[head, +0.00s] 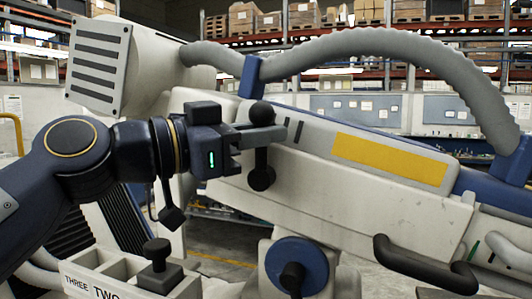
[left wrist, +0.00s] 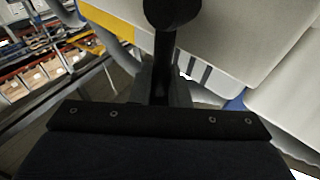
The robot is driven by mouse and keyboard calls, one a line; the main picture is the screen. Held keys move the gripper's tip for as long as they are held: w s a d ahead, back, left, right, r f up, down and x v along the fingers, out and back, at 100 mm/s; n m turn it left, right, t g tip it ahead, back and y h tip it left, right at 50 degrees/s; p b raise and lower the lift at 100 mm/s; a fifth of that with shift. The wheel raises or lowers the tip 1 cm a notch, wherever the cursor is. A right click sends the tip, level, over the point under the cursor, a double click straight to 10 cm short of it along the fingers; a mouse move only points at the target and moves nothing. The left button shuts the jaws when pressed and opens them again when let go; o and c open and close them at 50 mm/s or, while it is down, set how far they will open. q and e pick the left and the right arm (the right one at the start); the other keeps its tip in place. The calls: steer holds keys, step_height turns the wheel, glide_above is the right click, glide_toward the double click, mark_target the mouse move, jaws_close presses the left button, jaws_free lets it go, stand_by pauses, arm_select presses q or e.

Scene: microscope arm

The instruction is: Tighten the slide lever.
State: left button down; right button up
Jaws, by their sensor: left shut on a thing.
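The slide lever (head: 261,178) is a dark bar with a round knob at each end, on the side of the pale microscope arm (head: 380,205). It stands nearly upright in the head view. My left gripper (head: 262,136) comes in from the left and is shut on the lever between the two knobs. In the left wrist view the lever (left wrist: 172,12) runs from a dark knob at the top down to my left gripper (left wrist: 165,95). The fingers hide part of the lever's middle. My right gripper is not in view.
A grey ribbed hose (head: 370,42) arches above the arm. A blue round knob (head: 297,265) sits below it, and a black handle (head: 425,265) is at lower right. A labelled tray (head: 110,272) with a black-knobbed block (head: 158,270) is at lower left. Shelves with boxes stand behind.

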arm_select(q)
steer(key=shift+w+a+f+n+t+h+b, duration=0.2)
steer(key=shift+a+n+t+b, duration=0.4)
steer(key=shift+n+b, duration=0.6)
steer(key=shift+w+a+r+n+t+h+b, duration=0.2)
steer(key=shift+a+n+t+b, duration=0.4)
steer(key=shift+b, duration=1.15)
steer(key=shift+w+a+f+n+t+h+b, duration=0.1)
steer(key=shift+a+n+t+h+b, duration=0.25)
steer(key=shift+n+t+b, duration=0.65)
steer(key=shift+g+b, duration=0.3)
steer(key=shift+b, duration=0.15)
steer(key=c, duration=1.5)
jaws_free()
steer(key=shift+f, duration=0.1)
